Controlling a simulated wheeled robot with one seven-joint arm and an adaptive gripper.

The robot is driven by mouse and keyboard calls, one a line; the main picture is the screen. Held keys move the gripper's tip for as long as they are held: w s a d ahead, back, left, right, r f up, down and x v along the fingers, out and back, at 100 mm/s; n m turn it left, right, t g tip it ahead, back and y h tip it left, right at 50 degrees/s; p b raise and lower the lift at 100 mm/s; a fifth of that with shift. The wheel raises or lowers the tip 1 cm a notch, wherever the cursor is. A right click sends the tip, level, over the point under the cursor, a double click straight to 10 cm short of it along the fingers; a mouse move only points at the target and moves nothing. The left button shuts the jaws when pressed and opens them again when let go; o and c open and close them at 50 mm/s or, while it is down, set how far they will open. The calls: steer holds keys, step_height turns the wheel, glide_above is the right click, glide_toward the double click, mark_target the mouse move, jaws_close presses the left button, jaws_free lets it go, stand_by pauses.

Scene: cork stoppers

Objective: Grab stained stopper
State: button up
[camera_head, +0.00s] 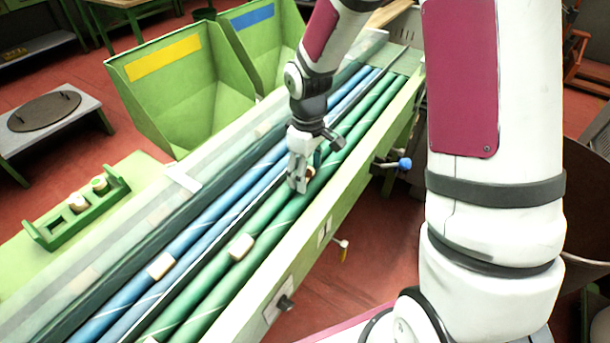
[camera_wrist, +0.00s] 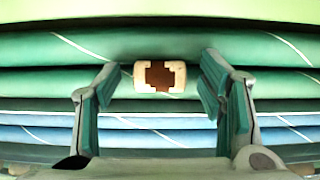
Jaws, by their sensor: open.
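The stained stopper (camera_wrist: 160,76) is pale cork with a dark brown blocky patch. In the wrist view it lies on the green rollers, between and slightly beyond my open fingers, with a gap on each side. My gripper (camera_wrist: 159,88) holds nothing. In the head view my gripper (camera_head: 299,184) points down over the green rollers, and the stained stopper (camera_head: 310,172) shows only partly beside the fingers. A plain pale stopper (camera_head: 242,246) lies on the green rollers nearer the camera. Another plain stopper (camera_head: 162,266) lies on the blue rollers.
A clear guard (camera_head: 185,178) runs along the rollers' left side. A green bin with a yellow label (camera_head: 165,58) and one with a blue label (camera_head: 253,18) stand behind. A small green rack (camera_head: 50,238) holds stoppers at left. A blue-knobbed lever (camera_head: 404,163) sticks out at right.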

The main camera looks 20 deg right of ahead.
steer(key=shift+c, duration=0.3)
steer(key=c, duration=0.8)
steer(key=shift+o, duration=0.2)
steer(key=shift+r, duration=0.1)
